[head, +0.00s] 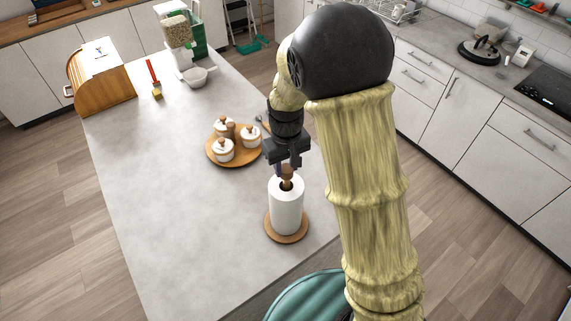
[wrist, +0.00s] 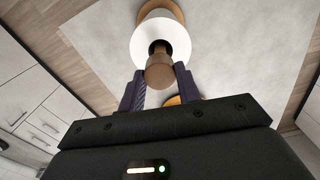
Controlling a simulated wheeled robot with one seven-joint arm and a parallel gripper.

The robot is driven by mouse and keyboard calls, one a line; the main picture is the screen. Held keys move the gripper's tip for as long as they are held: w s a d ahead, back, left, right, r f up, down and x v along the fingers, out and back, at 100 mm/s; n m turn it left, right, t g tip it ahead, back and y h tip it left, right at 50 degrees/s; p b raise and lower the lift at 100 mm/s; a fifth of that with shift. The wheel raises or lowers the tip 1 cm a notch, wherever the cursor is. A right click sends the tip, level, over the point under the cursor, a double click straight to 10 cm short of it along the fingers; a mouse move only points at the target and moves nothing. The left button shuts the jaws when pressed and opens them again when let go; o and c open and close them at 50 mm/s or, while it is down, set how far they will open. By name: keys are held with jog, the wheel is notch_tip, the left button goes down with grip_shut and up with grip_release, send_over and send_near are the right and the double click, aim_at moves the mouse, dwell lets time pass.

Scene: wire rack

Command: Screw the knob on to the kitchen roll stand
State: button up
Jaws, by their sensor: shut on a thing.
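The kitchen roll stand has a round wooden base (head: 286,237) and carries an upright white paper roll (head: 286,208) near the table's right edge. The roll also shows in the wrist view (wrist: 160,30). A brown wooden knob (head: 287,174) is at the top of the roll, and it shows large in the wrist view (wrist: 159,72). My gripper (head: 285,165) points down from above the roll, shut on the knob. In the wrist view its two dark fingers stand on either side of the knob. Whether the knob touches the post is hidden.
A round wooden tray (head: 212,152) with several lidded white jars stands left of my gripper. The table's left and near parts are clear.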

grip_shut()
jog(key=shift+f+b, duration=0.85)
jog(key=shift+f, duration=0.45)
dwell(2.5)
jog(key=o, duration=1.1)
grip_release()
jog(key=shift+r, duration=0.1)
jog(key=shift+r+p, duration=2.4)
jog(key=shift+r, duration=0.55)
jog(key=shift+r, duration=0.1)
notch_tip(320, 180, up, 17)
jog(key=b, duration=0.5)
